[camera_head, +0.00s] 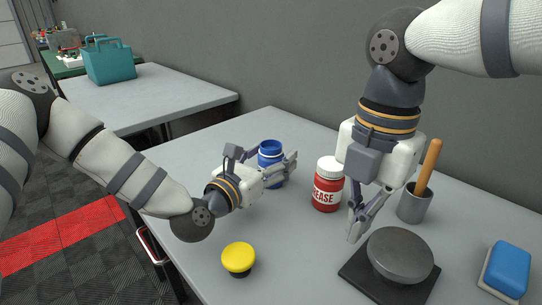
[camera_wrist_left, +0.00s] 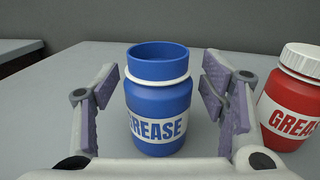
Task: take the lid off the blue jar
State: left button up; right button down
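The blue jar (camera_head: 271,153) stands upright on the grey table. It also shows in the left wrist view (camera_wrist_left: 158,100), with a GREASE label, a white ring at the neck and a blue top (camera_wrist_left: 157,56). I cannot tell whether that top is a lid or an open neck. My left gripper (camera_wrist_left: 160,90) is open, with one finger on each side of the jar and visible gaps between. My right gripper (camera_head: 358,225) hangs empty, pointing down, in front of the red jar and near the dark round pad; its finger gap is unclear.
A red grease jar (camera_head: 328,187) with a white lid stands right of the blue jar. A yellow knob (camera_head: 238,258), a grey disc on a black plate (camera_head: 400,254), a grey cup (camera_head: 414,205) with a wooden handle and a blue sponge (camera_head: 508,268) are also on the table.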

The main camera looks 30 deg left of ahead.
pick_arm(q)
jog(key=shift+s+r, duration=0.1)
jog(key=shift+r, duration=0.1)
jog(key=s, duration=0.3)
jog(key=s+p, duration=0.1)
jog(key=s, duration=0.3)
jog(key=s+a, duration=0.1)
jog(key=s, duration=0.2)
jog(key=shift+s+a+r, duration=0.1)
jog(key=shift+s, duration=0.75)
pick_arm(e)
jog(key=r, duration=0.2)
jog(key=r+t, duration=0.1)
jog(key=r, duration=0.1)
jog(key=shift+s, duration=0.25)
